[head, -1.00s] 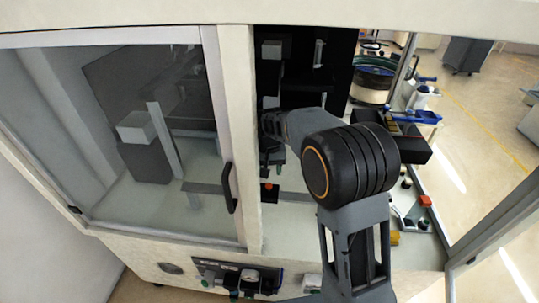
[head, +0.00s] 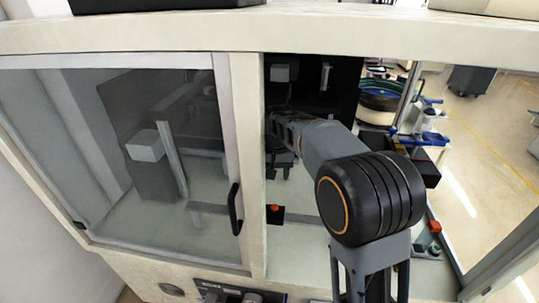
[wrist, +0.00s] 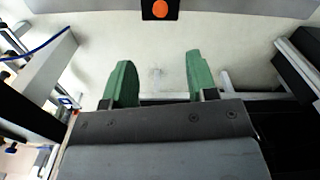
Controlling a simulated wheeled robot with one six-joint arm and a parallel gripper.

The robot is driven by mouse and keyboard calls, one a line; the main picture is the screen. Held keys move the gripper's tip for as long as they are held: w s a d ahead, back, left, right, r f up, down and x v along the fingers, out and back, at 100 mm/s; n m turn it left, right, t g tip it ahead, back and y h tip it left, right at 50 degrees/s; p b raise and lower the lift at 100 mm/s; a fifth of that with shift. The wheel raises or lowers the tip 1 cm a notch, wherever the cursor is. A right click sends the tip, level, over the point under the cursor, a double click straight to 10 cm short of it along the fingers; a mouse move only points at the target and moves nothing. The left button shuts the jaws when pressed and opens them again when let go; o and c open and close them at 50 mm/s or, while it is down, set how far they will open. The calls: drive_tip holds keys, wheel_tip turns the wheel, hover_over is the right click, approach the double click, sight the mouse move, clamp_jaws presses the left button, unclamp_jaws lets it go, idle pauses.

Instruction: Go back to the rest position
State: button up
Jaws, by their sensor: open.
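My gripper (wrist: 158,84) shows in the wrist view with its two green fingers spread wide apart. Nothing is between the fingers; the pale floor of the machine enclosure lies beyond them. In the head view my arm reaches through the open bay of the enclosure, and its far end is inside near the dark back panel.
A sliding glass door (head: 150,165) with a black handle (head: 235,208) covers the left bay. An orange button on a black box (wrist: 160,9) stands on the enclosure floor. A round bowl feeder (head: 380,97) and blue parts (head: 430,138) are at right.

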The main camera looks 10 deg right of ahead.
drive_tip(key=shift+r, duration=0.1)
drive_tip(key=s+d+t, duration=0.2)
drive_tip(key=s+d, duration=0.1)
drive_tip(key=s, duration=0.7)
drive_tip(key=s+d+f+n+t, duration=0.1)
drive_tip(key=s+d, duration=0.3)
drive_tip(key=s, duration=0.7)
drive_tip(key=shift+s+t, duration=0.15)
drive_tip(key=shift+t, duration=0.25)
drive_tip(key=shift+d, duration=0.1)
